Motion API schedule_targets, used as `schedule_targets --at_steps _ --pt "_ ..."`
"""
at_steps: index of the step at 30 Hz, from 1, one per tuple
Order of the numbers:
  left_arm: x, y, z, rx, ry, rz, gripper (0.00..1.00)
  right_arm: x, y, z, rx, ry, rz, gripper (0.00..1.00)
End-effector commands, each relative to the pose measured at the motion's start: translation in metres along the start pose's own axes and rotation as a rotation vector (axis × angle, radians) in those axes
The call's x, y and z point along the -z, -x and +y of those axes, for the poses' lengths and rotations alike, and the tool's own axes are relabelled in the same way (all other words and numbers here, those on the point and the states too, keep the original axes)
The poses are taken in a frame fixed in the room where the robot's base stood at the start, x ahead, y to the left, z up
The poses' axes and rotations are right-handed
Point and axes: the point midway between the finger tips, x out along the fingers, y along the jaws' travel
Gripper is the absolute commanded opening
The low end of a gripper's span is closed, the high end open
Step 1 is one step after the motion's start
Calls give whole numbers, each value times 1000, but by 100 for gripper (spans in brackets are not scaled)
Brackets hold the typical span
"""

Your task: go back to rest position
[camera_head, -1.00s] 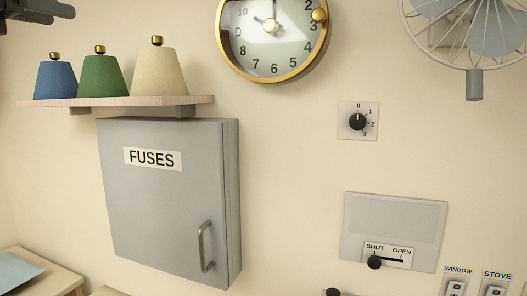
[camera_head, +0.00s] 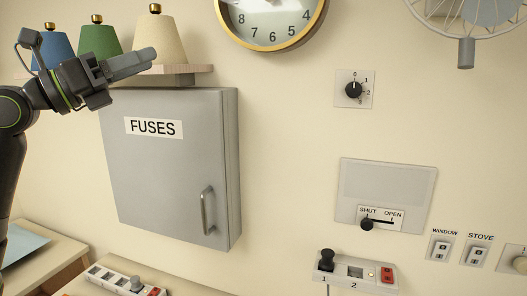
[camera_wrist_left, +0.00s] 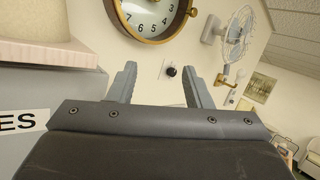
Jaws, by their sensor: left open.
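My left gripper (camera_head: 148,59) comes in from the left in the head view, in front of the wooden shelf (camera_head: 190,75) and above the fuse cabinet. In the left wrist view its two fingers (camera_wrist_left: 165,85) stand apart with nothing between them, facing the wall with the clock. My right gripper is not in view. The grey FUSES cabinet (camera_head: 165,185) hangs below the shelf with its door shut.
Blue (camera_head: 55,47), green (camera_head: 98,40) and cream (camera_head: 158,38) cones stand on the shelf near my left arm. A gold-rimmed clock (camera_head: 270,25), fan (camera_head: 480,15), dial (camera_head: 354,90) and sliding vent (camera_head: 390,190) are on the wall. A switch box (camera_head: 355,272) sits below.

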Motion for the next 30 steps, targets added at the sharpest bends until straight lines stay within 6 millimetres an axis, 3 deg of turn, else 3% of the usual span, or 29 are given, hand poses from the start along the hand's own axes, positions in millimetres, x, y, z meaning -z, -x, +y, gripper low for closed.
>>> schedule_targets --at_steps 1,8,14,17,20,24,27,30 --pt "22 1 2 48 83 -44 45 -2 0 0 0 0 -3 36" --pt "77 35 17 178 492 -353 45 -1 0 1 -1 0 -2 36" --pt "128 94 59 119 880 -680 45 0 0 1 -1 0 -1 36" --pt "164 132 85 29 1072 -854 45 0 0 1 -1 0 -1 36" --pt "210 175 108 -102 1254 -1028 45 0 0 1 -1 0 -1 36" --pt "288 240 126 -348 1491 -1263 45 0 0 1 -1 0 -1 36" --pt "349 287 124 -559 1634 -1414 45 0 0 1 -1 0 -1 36" --pt "410 330 107 -790 1757 -1543 45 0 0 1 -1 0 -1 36"
